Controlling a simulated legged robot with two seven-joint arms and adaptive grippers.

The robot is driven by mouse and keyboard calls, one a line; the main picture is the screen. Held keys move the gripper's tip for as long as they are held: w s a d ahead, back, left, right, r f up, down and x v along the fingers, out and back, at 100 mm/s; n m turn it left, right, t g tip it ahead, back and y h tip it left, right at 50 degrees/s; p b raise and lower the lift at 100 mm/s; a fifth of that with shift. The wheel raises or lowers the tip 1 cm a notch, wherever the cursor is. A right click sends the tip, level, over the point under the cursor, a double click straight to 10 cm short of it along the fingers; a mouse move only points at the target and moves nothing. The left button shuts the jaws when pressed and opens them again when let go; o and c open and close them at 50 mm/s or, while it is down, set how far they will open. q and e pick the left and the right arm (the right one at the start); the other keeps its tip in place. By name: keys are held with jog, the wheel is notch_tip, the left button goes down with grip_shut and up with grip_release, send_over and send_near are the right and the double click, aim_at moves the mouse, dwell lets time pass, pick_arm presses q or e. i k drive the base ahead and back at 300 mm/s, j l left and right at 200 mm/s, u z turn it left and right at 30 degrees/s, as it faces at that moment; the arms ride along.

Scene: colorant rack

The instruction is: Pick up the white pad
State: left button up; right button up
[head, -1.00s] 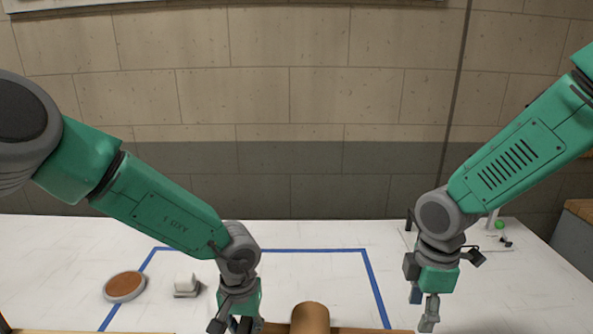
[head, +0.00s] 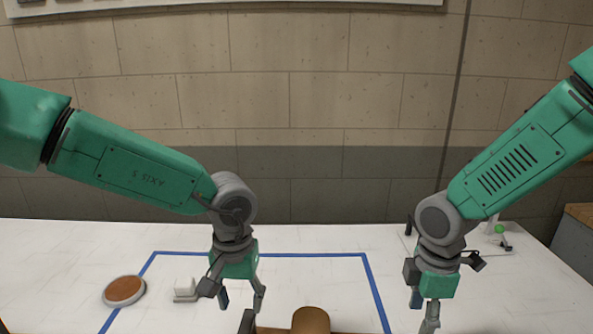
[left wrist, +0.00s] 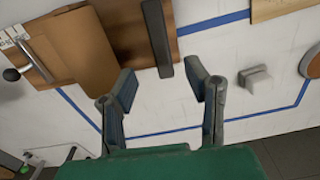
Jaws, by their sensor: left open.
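The white pad (head: 185,287) is a small pale block on a wider base. It stands on the white table, left of my left gripper and inside the blue tape line. In the left wrist view the pad (left wrist: 256,77) lies to the right of the fingers, apart from them. My left gripper (head: 241,299) is open and empty above the table, its fingers pointing down; both fingers also show in the left wrist view (left wrist: 160,86). My right gripper (head: 424,309) hangs at the right with its fingers apart and nothing visible between them.
A round brown disc with a grey rim (head: 124,290) lies left of the pad. A brown cylinder (head: 310,320) and a dark bar (head: 247,322) are at the front edge, by a wooden board (left wrist: 112,22). A wall stands behind.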

aim_at(184, 287)
jog(key=k, duration=1)
